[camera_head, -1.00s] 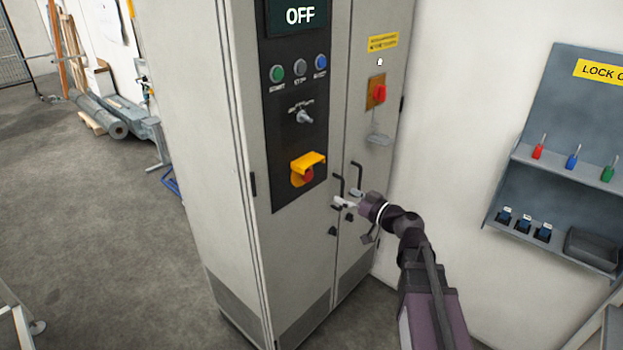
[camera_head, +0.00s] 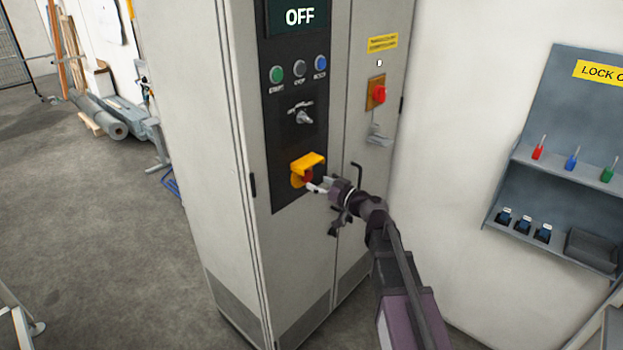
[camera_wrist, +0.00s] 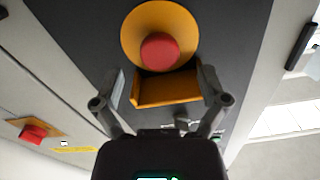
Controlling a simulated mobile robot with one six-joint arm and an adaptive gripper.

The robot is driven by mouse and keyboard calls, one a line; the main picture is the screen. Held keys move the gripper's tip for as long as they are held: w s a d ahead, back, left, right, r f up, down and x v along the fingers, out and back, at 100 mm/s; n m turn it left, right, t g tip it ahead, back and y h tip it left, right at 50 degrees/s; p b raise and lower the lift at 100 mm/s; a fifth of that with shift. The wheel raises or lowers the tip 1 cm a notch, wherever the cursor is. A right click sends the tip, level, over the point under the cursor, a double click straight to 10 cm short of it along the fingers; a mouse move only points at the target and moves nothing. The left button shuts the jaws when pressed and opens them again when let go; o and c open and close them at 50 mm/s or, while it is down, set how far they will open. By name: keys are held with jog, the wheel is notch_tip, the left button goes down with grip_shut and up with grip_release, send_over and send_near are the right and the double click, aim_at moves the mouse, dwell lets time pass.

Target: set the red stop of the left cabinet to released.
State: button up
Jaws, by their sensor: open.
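The red stop (camera_head: 307,176) is a round red button on a yellow base, under a yellow hood (camera_head: 308,161), low on the dark panel of the left cabinet (camera_head: 230,150). In the wrist view, the red stop (camera_wrist: 160,52) and its yellow ring show upside down, just beyond my fingers. My gripper (camera_head: 318,187) is at the lower right of the stop in the head view. In the wrist view my gripper (camera_wrist: 163,85) is open and empty, its fingers on either side of the hood. Whether a finger touches the hood or stop, I cannot tell.
A red rotary switch (camera_head: 379,94) is on the right cabinet door. A lockout shelf (camera_head: 560,170) hangs at right.

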aim_at(309, 178)
jog(key=shift+x, duration=2.05)
